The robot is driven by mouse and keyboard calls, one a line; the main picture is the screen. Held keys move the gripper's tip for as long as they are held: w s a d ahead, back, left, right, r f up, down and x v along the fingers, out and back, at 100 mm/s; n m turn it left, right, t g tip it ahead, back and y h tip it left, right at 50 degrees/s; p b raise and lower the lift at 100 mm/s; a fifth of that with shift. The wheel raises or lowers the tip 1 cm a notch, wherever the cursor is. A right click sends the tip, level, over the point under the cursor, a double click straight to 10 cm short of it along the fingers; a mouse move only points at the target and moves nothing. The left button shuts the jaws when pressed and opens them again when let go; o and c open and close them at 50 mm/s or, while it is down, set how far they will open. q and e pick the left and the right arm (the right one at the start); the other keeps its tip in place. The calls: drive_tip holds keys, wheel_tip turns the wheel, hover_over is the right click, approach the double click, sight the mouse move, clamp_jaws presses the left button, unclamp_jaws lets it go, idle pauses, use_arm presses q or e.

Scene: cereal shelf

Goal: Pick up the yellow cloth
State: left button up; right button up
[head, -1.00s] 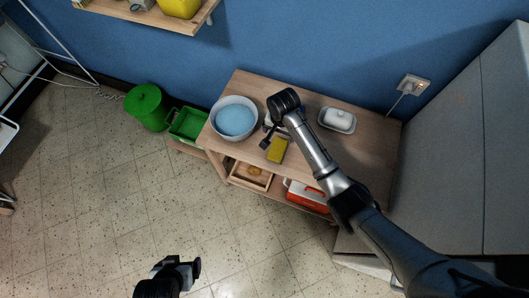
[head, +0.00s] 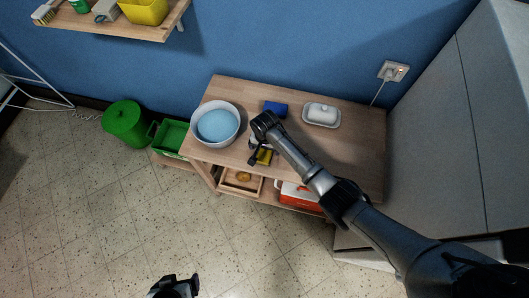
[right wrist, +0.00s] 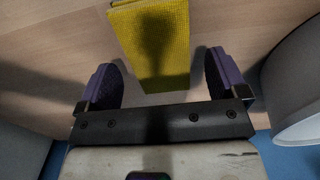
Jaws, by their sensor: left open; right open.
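The yellow cloth (head: 265,158) lies flat near the front edge of the wooden table, partly hidden by my right arm. In the right wrist view the cloth (right wrist: 150,35) is a ribbed yellow strip with a dark shadow on it. My right gripper (head: 254,150) is over the table by the cloth. Its jaws (right wrist: 163,78) are open and empty, with one purple-padded finger on each side of the cloth's near end. I cannot tell the height left above it. My left gripper (head: 178,286) is low at the picture's bottom edge, far from the cloth.
A white bowl with blue inside (head: 217,126) stands left of the gripper. A blue block (head: 276,109) and a white butter dish (head: 321,115) stand behind. A wooden tray (head: 239,182) and a red-and-white box (head: 297,195) sit below. The table's right part is clear.

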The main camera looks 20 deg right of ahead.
drive_tip(key=shift+f, duration=0.85)
drive_tip(key=shift+c, duration=0.4)
drive_tip(key=c, duration=0.9)
